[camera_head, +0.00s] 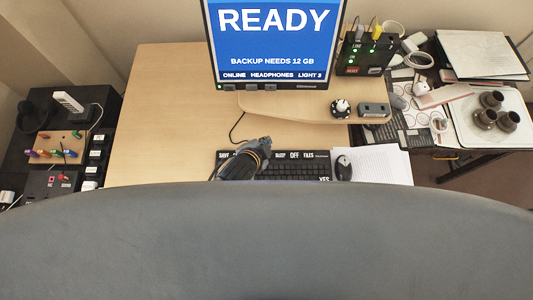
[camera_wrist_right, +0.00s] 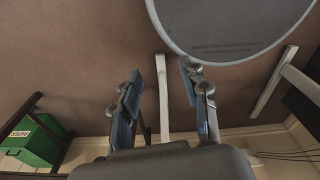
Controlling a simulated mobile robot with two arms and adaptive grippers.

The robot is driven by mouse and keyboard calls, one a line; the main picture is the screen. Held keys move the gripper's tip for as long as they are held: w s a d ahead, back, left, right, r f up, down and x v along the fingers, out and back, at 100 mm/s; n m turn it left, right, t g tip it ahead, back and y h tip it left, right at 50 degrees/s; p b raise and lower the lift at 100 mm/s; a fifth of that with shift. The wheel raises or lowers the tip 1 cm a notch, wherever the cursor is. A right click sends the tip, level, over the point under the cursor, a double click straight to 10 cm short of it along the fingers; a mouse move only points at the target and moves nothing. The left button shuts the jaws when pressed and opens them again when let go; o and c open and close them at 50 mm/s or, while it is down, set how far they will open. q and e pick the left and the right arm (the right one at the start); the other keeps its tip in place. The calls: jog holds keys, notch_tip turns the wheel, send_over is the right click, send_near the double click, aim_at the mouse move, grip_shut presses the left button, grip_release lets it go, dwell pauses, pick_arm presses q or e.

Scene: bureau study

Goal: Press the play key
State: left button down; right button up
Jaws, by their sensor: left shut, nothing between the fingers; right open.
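The black keyboard (camera_head: 297,172) lies on the wooden desk below the monitor. Its white labels read SAVE, SLEEP, OFF, FILES and YES. I cannot make out a play label; my left gripper covers part of the top row between SAVE and SLEEP. My left gripper (camera_head: 265,143) is shut and empty, over the left part of the keyboard; whether it touches a key I cannot tell. The monitor (camera_head: 275,48) shows READY on blue. My right gripper (camera_wrist_right: 160,80) is open and empty in the right wrist view, away from the keyboard.
A mouse (camera_head: 343,167) and paper sheets (camera_head: 378,163) lie right of the keyboard. A black box with green lights (camera_head: 364,55) stands right of the monitor. The desk's left side is clear. A large grey surface fills the front. A green box (camera_wrist_right: 38,140) shows in the wrist view.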

pick_arm(q)
notch_tip(320, 180, down, 3)
jog(key=b, duration=0.2)
jog(key=shift+b, duration=0.3)
notch_tip(320, 180, down, 3)
jog(key=b, duration=0.3)
jog(key=shift+f+b, duration=0.2)
jog(key=shift+b, duration=0.2)
jog(key=shift+f+b, duration=0.65)
jog(key=shift+f, duration=0.5)
pick_arm(e)
notch_tip(320, 180, down, 8)
jog(key=w+d, duration=0.1)
jog(key=shift+w, duration=0.15)
jog(key=shift+a+r, duration=0.1)
pick_arm(q)
jog(key=shift+f, duration=0.4)
